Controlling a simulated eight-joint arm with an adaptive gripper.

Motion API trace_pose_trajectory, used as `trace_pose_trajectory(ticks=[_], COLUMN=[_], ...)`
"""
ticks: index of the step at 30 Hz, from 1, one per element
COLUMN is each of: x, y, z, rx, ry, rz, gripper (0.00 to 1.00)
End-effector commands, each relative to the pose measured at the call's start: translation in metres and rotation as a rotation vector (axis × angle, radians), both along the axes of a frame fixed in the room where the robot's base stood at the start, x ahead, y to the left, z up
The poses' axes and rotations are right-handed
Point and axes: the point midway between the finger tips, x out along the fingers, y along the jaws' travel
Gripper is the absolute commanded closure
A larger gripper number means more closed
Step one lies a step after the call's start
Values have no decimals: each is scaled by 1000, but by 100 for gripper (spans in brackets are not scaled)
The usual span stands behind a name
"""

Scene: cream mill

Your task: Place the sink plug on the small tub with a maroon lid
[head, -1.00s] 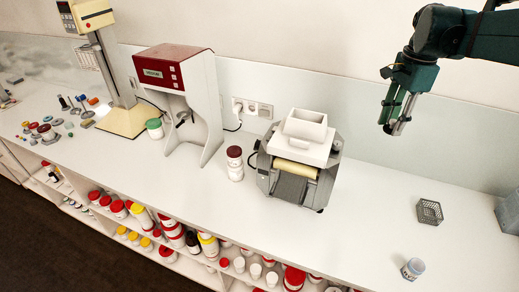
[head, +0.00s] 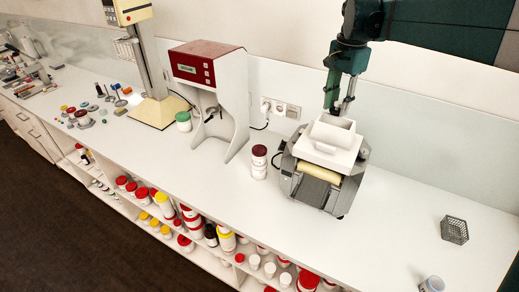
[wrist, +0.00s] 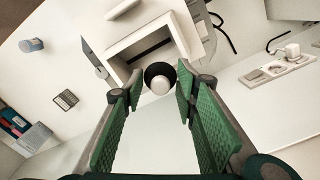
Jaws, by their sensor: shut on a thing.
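The small tub with a maroon lid (head: 259,165) stands upright on the white counter in the head view, left of the grey roller mill. It does not show in the wrist view. My gripper (wrist: 158,88) is shut on the sink plug (wrist: 159,77), a dark round piece with a pale round centre, at the fingertips in the wrist view. In the head view my gripper (head: 338,106) hangs above and behind the mill, to the right of the tub and apart from it. The plug cannot be made out there.
The grey mill (head: 320,185) with its white hopper (head: 332,140) stands between my gripper and the counter front. A red-topped machine (head: 208,85) and a green-lidded tub (head: 183,121) stand left of the maroon-lidded tub. A mesh basket (head: 455,229) is at right. The counter before the tub is clear.

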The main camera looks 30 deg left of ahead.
Motion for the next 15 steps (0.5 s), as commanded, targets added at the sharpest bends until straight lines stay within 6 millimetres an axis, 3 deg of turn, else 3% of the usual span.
trace_pose_trajectory(ticks=[15], x=[-27], y=[137], z=[-5], rx=[0], ry=[0], rz=[266], gripper=[81])
